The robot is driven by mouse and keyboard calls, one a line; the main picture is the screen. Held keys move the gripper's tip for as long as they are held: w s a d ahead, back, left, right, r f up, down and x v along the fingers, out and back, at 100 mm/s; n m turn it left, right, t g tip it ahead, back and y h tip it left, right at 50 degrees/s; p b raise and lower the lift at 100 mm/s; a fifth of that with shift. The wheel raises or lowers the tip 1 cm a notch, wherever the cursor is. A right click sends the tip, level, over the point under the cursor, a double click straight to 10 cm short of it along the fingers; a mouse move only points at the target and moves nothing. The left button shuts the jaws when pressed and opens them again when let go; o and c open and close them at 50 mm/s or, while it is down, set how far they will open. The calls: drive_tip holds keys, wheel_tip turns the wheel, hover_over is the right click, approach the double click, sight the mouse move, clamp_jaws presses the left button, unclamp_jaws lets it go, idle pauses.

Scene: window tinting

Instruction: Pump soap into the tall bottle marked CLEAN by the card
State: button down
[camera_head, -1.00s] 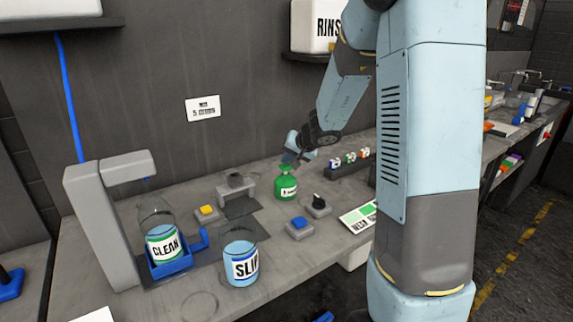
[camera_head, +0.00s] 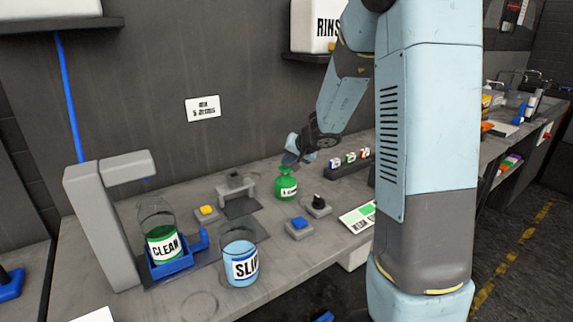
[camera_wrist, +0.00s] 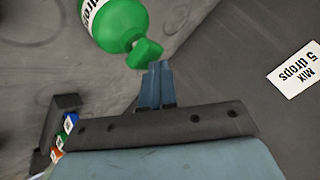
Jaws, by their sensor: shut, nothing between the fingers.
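The tall clear bottle marked CLEAN (camera_head: 164,248) stands upright in a blue cradle (camera_head: 176,268) under the grey arch-shaped stand (camera_head: 100,225). A green band shows at its label. The green bottle with a green pump-like top (camera_head: 286,188) stands upright farther back on the bench; it also shows in the wrist view (camera_wrist: 113,22). Its label is only partly readable. My gripper (camera_head: 289,161) is shut and empty at the green top. In the wrist view its fingertips (camera_wrist: 158,66) are close to that top; I cannot tell if they touch. The card (camera_head: 203,108) on the wall reads MIX 5 drops.
A bottle marked SLIP (camera_head: 240,262) with blue contents stands right of the cradle. A yellow button (camera_head: 207,212), a blue button (camera_head: 299,223) and a black knob (camera_head: 318,202) sit on the bench. A rack of small labelled pieces (camera_head: 350,160) lies right of my gripper.

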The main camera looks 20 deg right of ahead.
sight(288, 168)
drive_tip(key=shift+r, duration=1.25)
drive_tip(key=shift+r, duration=0.1)
drive_tip(key=shift+r, duration=2.45)
